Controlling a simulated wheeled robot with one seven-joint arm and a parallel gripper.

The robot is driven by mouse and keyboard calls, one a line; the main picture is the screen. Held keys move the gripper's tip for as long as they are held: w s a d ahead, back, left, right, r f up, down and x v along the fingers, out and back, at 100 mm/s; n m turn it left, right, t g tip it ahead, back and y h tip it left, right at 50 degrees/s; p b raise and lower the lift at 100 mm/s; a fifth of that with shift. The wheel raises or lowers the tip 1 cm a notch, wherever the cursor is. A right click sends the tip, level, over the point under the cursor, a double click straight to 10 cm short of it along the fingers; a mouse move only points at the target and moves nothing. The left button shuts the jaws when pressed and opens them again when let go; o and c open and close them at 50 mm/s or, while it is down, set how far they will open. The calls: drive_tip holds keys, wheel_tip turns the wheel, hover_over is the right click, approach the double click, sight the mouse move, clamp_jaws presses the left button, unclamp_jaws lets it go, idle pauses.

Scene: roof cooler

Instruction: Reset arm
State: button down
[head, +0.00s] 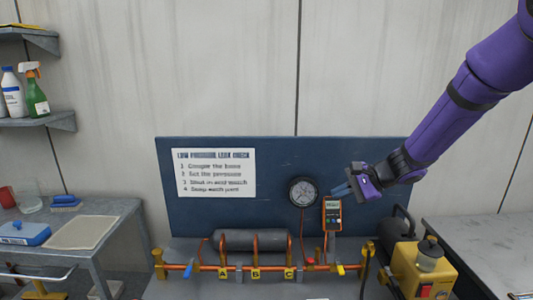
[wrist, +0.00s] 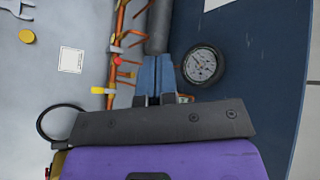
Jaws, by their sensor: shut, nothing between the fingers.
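My purple arm reaches in from the upper right of the head view. My gripper (head: 343,190) is in front of the dark blue panel (head: 372,157), just right of the round gauge (head: 303,192) and above the orange meter (head: 332,213). In the wrist view my gripper's blue fingers (wrist: 158,72) are together with nothing between them. The gauge also shows in the wrist view (wrist: 203,65), to the right of the fingers. The meter is mostly hidden there.
Copper piping (head: 205,267) with valves and a grey cylinder (head: 250,240) runs along the bench below. A yellow pump (head: 420,268) stands under my arm at the right. A side table (head: 120,208) and shelves with bottles (head: 38,100) are at the left. The upper wall area is clear.

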drive_tip(key=s+d+r+n+h, duration=0.3)
drive_tip(key=s+r, duration=0.2)
drive_tip(key=s, duration=0.6)
drive_tip(key=s+d+r+n+t+h, duration=0.1)
drive_tip(key=s+d+r+n+h, duration=0.3)
drive_tip(key=s, duration=0.7)
drive_tip(key=s+d+r+n+h, duration=0.3)
drive_tip(key=s+r, duration=0.3)
drive_tip(key=s, duration=0.5)
drive_tip(key=shift+d+n+h, duration=0.3)
drive_tip(key=shift+n, duration=0.2)
drive_tip(key=shift+r, duration=0.1)
